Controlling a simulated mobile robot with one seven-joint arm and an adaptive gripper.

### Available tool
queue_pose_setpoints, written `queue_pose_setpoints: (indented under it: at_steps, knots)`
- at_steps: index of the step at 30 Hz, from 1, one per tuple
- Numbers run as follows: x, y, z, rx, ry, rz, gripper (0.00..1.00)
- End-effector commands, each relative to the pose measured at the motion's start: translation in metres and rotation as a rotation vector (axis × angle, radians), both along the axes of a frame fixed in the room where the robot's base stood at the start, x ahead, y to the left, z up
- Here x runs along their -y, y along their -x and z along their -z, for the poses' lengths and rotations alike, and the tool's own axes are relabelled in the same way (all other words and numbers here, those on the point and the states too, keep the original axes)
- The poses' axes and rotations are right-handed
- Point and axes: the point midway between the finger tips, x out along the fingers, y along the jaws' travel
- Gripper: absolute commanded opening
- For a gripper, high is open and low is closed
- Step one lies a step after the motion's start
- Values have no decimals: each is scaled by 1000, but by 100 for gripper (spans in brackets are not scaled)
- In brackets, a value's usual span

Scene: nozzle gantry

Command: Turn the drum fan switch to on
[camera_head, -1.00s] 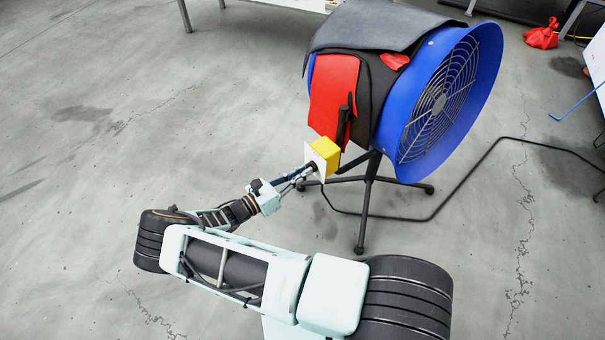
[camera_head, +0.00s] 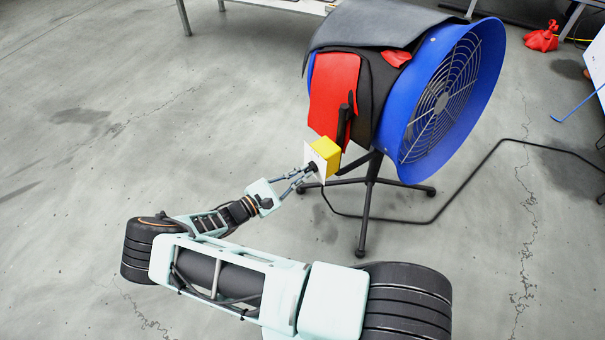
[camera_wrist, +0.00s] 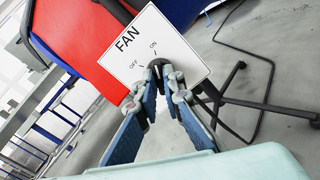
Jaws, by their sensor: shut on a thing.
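The drum fan (camera_head: 420,110) is a blue drum with a wire grille on a dark stand. Its switch is a yellow box (camera_head: 327,148) with a white plate that faces my gripper. In the wrist view the plate (camera_wrist: 180,45) reads FAN, with OFF at the left and ON above the middle. A black knob (camera_wrist: 156,66) sits in the plate's middle. My gripper (camera_wrist: 162,76) is shut on the knob, which also shows in the head view with my gripper (camera_head: 312,167) at it. The fingers hide much of the knob, so I cannot tell exactly where it points.
A red panel (camera_head: 335,95) and grey cloth (camera_head: 375,25) hang over the fan. The stand's legs (camera_head: 368,205) spread below the box. A black cable (camera_head: 465,188) runs over the floor to the right. A table (camera_head: 285,5) stands behind. Floor at left is clear.

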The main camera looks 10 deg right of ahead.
Motion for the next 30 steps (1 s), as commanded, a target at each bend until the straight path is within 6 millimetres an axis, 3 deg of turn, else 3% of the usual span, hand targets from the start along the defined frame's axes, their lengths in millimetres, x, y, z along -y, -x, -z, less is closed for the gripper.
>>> queue_pose_setpoints:
  at_steps: [17,18,23,30]
  knots:
    - [-1,1,0,35,-18,1,0]
    - [-1,1,0,35,-18,1,9]
    - [-1,1,0,34,-17,1,25]
    - [0,0,0,33,-16,0,25]
